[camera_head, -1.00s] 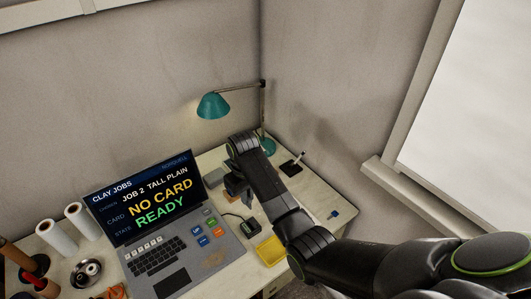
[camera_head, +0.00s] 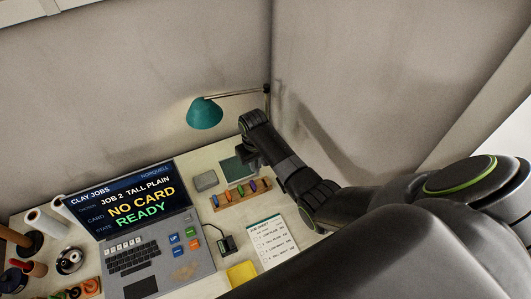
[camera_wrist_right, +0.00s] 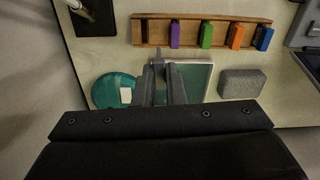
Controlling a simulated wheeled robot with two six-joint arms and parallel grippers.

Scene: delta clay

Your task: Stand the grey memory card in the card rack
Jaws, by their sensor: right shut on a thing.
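The card rack (camera_wrist_right: 190,38) is a wooden strip in the right wrist view, holding purple, green, orange and blue cards; its left end shows no card. It also shows in the head view (camera_head: 218,202), left of and nearer than my right gripper (camera_head: 246,158). In the wrist view my right gripper (camera_wrist_right: 161,72) is shut on a thin grey piece, which looks like the grey memory card (camera_wrist_right: 158,48), mostly hidden between the fingers. The card points towards the left part of the rack. I cannot tell whether it touches the rack. My left gripper is out of view.
A dark green pad (camera_head: 236,169) lies behind the rack, with a grey block (camera_head: 206,180) beside it. The laptop (camera_head: 150,245), job sheet (camera_head: 272,243) and yellow tray (camera_head: 241,274) are nearer.

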